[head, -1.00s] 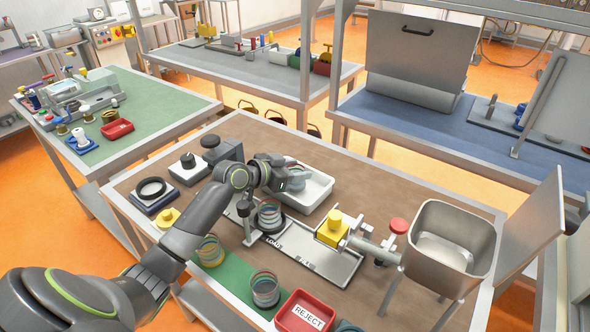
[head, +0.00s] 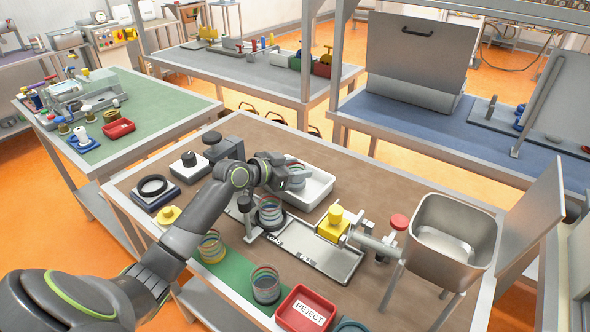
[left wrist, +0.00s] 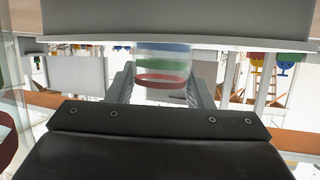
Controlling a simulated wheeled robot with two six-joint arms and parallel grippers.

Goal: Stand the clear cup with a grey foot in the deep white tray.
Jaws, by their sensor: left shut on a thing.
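My left gripper (head: 284,174) is shut on a clear cup (head: 297,180) with coloured bands, at the deep white tray (head: 317,197). The cup looks upright and its lower part appears grey in the head view. In the left wrist view the cup (left wrist: 162,66) sits between the two fingers, showing blue, green and red bands; its far end is hidden behind a pale edge. I cannot tell whether its foot touches the tray floor. My right gripper is not in view.
A banded cup (head: 270,213) stands close in front of the tray near the LOAD plate (head: 325,262). Other cups (head: 211,247) (head: 266,287) stand on the green strip beside the red REJECT tray (head: 303,310). A yellow clamp (head: 333,226) is right of the tray.

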